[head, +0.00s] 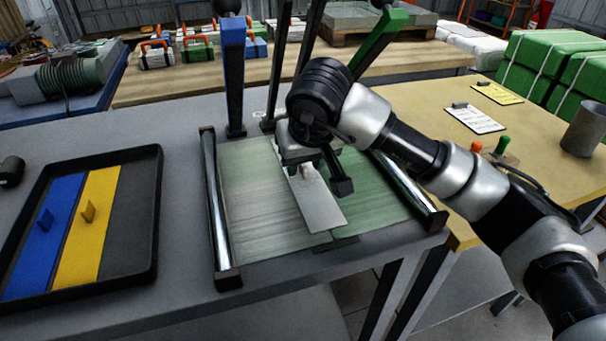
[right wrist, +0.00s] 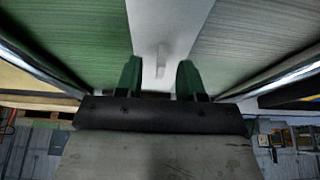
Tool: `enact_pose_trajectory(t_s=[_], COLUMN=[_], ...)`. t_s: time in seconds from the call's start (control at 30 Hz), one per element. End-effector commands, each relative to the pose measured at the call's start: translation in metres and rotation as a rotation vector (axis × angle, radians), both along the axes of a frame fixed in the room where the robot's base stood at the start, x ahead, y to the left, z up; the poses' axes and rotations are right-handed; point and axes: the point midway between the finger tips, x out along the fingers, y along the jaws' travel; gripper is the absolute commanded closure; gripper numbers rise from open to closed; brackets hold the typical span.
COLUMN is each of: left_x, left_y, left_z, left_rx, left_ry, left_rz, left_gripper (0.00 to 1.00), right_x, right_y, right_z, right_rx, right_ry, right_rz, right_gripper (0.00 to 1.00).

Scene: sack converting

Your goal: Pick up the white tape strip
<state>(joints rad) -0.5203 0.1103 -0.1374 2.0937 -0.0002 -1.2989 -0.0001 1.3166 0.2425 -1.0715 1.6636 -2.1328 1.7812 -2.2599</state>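The white tape strip (head: 322,210) lies on the bed across the seam between a pale sheet (head: 262,205) and a green sheet (head: 375,200). A small upright tab stands on the strip. My right gripper (head: 314,170) is over the strip's far part and hides some of it. In the right wrist view the strip (right wrist: 172,25) runs between the two green fingers of the gripper (right wrist: 160,75). The fingers are open, one on each side of the tab (right wrist: 161,63), with a gap to it. My left gripper is not in view.
A black tray (head: 155,215) at left holds a blue strip (head: 45,240) and a yellow strip (head: 88,230), both with tabs; its right slot is bare. Metal rollers (head: 215,205) flank the bed. Blue (head: 233,75) and green (head: 380,45) posts stand behind it.

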Motion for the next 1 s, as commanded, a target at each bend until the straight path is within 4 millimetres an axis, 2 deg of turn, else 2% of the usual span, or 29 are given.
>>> enact_pose_trajectory(t_s=[0.1,0.3,0.57,1.0], left_x=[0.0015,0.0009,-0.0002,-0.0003], left_y=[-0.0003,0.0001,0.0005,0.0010], left_z=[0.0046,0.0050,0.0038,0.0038], left_rx=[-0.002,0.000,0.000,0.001], left_ry=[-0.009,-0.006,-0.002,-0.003], left_rz=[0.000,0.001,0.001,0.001], left_gripper=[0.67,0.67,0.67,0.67], right_x=[0.0021,0.0026,0.0025,0.0028], right_y=[0.0012,0.0012,0.0010,0.0008], right_z=[-0.0069,-0.0067,-0.0067,-0.0023], right_rx=[0.000,-0.001,0.000,-0.001], right_ry=[0.000,0.000,0.000,-0.002], right_rz=[0.002,0.002,0.001,0.001], right_gripper=[0.62,0.62,1.00,1.00])
